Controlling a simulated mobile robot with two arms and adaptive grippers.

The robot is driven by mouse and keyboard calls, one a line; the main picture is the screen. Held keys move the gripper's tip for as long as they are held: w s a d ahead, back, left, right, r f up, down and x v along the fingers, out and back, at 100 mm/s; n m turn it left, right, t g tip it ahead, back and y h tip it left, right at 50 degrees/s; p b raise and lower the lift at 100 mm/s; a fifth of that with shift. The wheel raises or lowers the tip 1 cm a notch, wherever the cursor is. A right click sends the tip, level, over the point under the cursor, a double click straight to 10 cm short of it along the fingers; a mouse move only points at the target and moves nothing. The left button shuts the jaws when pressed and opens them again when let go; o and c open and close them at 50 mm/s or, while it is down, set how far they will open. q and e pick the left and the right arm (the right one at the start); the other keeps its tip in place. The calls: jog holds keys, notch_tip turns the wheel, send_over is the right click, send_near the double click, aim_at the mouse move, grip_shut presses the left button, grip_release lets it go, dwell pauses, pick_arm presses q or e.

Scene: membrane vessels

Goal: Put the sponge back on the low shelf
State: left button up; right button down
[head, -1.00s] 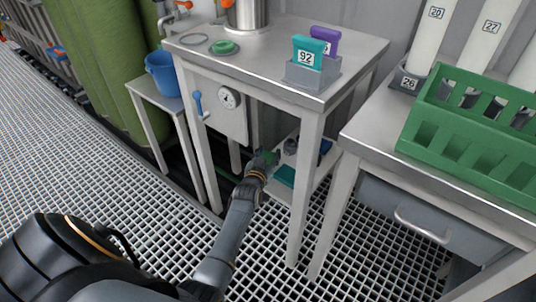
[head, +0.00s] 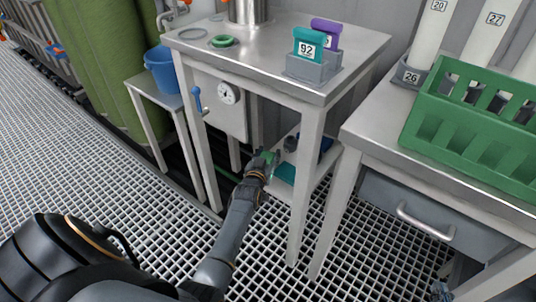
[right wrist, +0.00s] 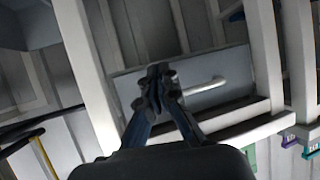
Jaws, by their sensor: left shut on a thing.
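My left gripper (head: 264,163) reaches in under the steel table from the front, beside the low shelf (head: 318,172). It is shut on a small green thing, which I take to be the sponge (head: 270,157); the fingers hide much of it. The held sponge is near the shelf's left end, and I cannot tell whether it touches the shelf. A teal flat thing (head: 285,174) lies on the shelf. My right gripper (right wrist: 157,80) looks shut and empty in the right wrist view; a bit of it shows at the lower right of the head view (head: 441,291).
Table legs (head: 301,200) stand close to the right of my left arm. A dark blue thing (head: 325,144) sits at the back of the shelf. A gauge panel (head: 222,100) hangs above left. A bench with a drawer (head: 410,215) stands right. The grating floor in front is clear.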

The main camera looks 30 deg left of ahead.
pick_arm(q)
jog(key=shift+f, duration=0.25)
pick_arm(e)
jog(key=shift+w+a+r+t, duration=0.15)
jog(key=shift+w+r+t, duration=0.25)
jog(key=shift+r, duration=0.1)
pick_arm(q)
jog(key=shift+f, duration=0.15)
pick_arm(e)
jog(key=shift+w+a+r, duration=0.15)
jog(key=shift+w+r, duration=0.1)
jog(key=shift+r, duration=0.35)
pick_arm(q)
jog(key=shift+f+b, duration=0.2)
jog(key=shift+b, duration=0.2)
pick_arm(e)
jog(key=shift+w+a+r+t+y, duration=0.1)
jog(key=shift+w+r+t+y, duration=0.15)
jog(key=shift+r+t, duration=0.3)
pick_arm(q)
jog(key=o, duration=1.1)
jog(key=v, duration=1.2)
jog(key=shift+d, duration=0.1)
